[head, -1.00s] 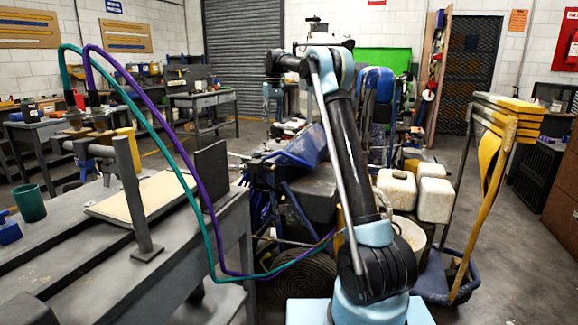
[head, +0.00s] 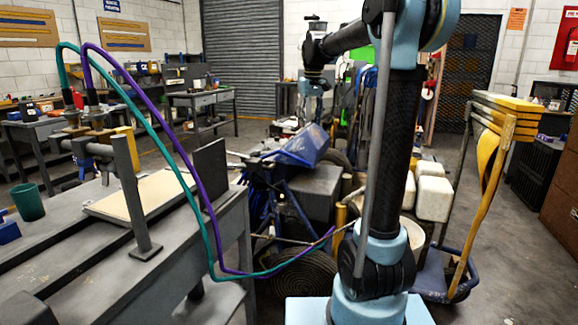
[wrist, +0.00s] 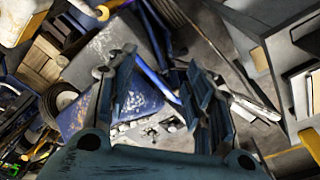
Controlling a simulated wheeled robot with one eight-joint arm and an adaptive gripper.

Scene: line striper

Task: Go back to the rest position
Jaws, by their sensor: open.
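My gripper shows in the head view (head: 315,88) at the end of my raised arm, high above the floor and in front of the grey roller door. In the wrist view its two fingers (wrist: 158,72) stand apart with nothing between them. Below it lies a blue worn panel (wrist: 112,88) of a machine, apart from the fingers. In the head view, the line striper's blue hopper (head: 312,145) sits left of my arm's column. My arm's elbow is cut off by the top edge.
A grey workbench (head: 90,285) fills the left, with a teal cup (head: 28,202) on it. Teal and purple hoses (head: 190,170) arc over its edge. White jugs (head: 433,198) and a blue trolley (head: 440,272) stand right of my arm.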

